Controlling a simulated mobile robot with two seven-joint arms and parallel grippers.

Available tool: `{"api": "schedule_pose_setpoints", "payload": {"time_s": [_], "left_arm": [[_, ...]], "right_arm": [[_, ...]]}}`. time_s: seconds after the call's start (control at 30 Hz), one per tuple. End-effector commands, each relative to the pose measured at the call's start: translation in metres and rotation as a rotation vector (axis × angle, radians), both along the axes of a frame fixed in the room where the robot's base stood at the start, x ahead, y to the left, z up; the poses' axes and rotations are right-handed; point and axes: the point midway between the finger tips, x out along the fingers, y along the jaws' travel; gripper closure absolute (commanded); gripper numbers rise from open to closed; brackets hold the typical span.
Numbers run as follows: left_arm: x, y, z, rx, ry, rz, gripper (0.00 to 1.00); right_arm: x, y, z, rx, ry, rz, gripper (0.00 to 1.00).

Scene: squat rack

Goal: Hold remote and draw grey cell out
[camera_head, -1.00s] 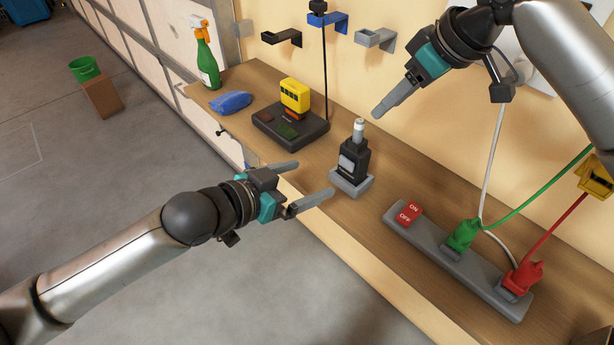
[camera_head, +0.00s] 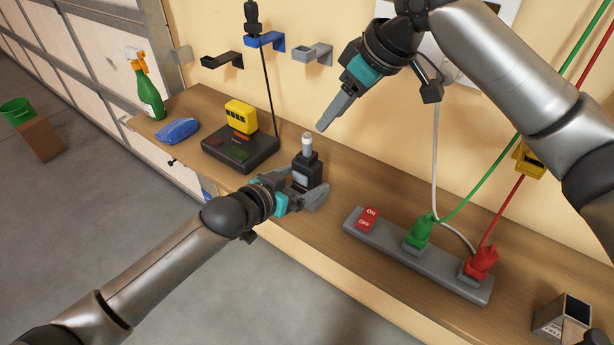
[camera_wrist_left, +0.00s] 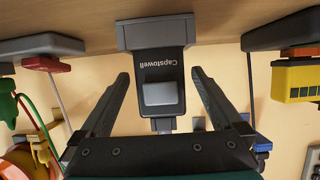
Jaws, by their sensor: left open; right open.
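The remote (camera_head: 309,162) is a black upright block standing on the workbench. In the left wrist view the remote (camera_wrist_left: 160,68) shows "Capstowell" lettering, a grey panel and a wider grey base (camera_wrist_left: 155,30). The cell (camera_head: 307,144), a pale grey cylinder, sticks up from the remote's top. My left gripper (camera_head: 304,187) is open, with one finger on each side of the remote; in the left wrist view (camera_wrist_left: 160,75) gaps show between fingers and body. My right gripper (camera_head: 333,112) is open, above and right of the cell, pointing down-left; its fingers overlap in view.
A grey power strip (camera_head: 385,246) with green and red plugs lies right of the remote. A dark tray with a yellow device (camera_head: 240,117) stands left. A blue cloth (camera_head: 178,130) and green spray bottle (camera_head: 148,92) are farther left. Wall hooks (camera_head: 312,53) hang above.

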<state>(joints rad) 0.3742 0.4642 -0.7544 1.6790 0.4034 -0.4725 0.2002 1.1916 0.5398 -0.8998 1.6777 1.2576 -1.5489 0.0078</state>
Motion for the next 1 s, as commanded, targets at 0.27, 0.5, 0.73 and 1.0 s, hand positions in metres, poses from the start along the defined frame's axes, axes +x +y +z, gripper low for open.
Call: {"api": "schedule_pose_setpoints", "payload": {"time_s": [0.27,0.5,0.73,1.0], "left_arm": [[0.015,-0.011,-0.008,0.001,-0.001,0.0,0.0],[0.017,-0.013,-0.009,-0.001,-0.001,0.0,0.0],[0.017,-0.012,-0.009,-0.001,-0.001,0.0,0.11],[0.017,-0.012,-0.009,0.0,0.0,0.0,0.42]], "right_arm": [[0.0,0.0,0.0,0.0,0.0,0.0,0.5],[0.0,0.0,0.0,0.0,0.0,0.0,0.5],[0.0,0.0,0.0,0.0,0.0,0.0,0.5],[0.0,0.0,0.0,0.0,0.0,0.0,0.5]]}}
